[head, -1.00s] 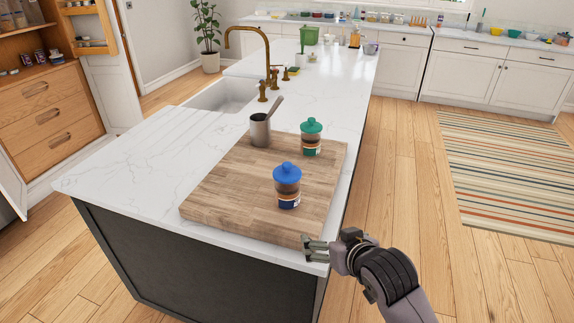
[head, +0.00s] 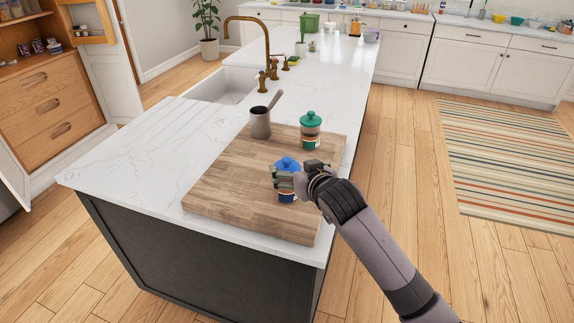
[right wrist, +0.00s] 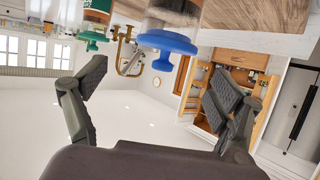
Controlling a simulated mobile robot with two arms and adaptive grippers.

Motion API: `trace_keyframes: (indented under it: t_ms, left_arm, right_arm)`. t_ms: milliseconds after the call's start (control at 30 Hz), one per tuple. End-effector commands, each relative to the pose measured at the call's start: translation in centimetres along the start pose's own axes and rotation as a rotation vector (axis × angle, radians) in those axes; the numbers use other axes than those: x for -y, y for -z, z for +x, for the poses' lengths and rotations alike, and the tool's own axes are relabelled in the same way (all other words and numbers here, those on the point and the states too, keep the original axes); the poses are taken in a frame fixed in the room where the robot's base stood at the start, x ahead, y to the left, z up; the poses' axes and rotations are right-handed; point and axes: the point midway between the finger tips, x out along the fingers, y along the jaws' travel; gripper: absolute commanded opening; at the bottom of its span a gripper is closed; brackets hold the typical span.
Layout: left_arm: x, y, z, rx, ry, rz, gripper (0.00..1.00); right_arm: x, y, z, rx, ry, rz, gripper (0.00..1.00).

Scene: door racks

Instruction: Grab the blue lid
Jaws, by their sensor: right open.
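The blue lid (head: 287,162) sits on a clear jar (head: 288,197) with a blue-and-white label, on the wooden board (head: 225,190). My right gripper (head: 283,180) is in front of this jar in the head view and hides part of the jar and the lid's lower edge. In the right wrist view, which is upside down, the blue lid (right wrist: 167,43) lies ahead, between and beyond the open, empty fingers of the right gripper (right wrist: 155,82). I see no contact with the lid there. My left gripper is not in view.
A jar with a green lid (head: 311,120) stands behind on the board. A grey cup (head: 260,122) with a utensil stands at the board's back left. The white counter (head: 140,160) is clear left of the board. A brass faucet (head: 268,45) rises by the sink.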

Motion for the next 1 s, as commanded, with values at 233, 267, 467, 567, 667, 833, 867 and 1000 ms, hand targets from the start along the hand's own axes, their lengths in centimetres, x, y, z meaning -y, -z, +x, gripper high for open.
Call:
trace_keyframes:
  t_ms: [233, 267, 467, 567, 667, 833, 867, 1000]
  left_arm:
    - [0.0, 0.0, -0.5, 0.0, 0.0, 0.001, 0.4]
    - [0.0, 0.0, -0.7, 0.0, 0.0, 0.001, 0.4]
    - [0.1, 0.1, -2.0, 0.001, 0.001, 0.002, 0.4]
    - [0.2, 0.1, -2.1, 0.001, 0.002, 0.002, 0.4]
    - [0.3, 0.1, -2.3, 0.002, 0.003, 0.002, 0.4]
    - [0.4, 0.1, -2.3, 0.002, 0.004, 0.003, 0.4]
    - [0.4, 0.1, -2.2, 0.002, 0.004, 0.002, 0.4]
    - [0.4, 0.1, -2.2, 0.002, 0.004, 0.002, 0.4]
  right_arm:
    - [0.1, 0.0, 1.4, 0.001, 0.0, -0.001, 0.87]
    - [0.1, 0.1, 1.6, 0.001, 0.0, -0.001, 0.87]
    - [0.6, 0.3, 4.0, 0.002, 0.0, -0.001, 0.87]
    - [0.6, 0.2, 5.2, 0.001, 0.0, -0.001, 0.87]
    - [0.5, 0.1, 5.9, 0.001, 0.0, -0.001, 0.87]
    - [0.6, 0.0, 6.2, 0.0, 0.0, -0.001, 0.87]
    - [0.6, 0.0, 6.2, 0.0, 0.0, -0.001, 0.87]
    - [0.6, 0.0, 6.2, 0.0, 0.0, -0.001, 0.85]
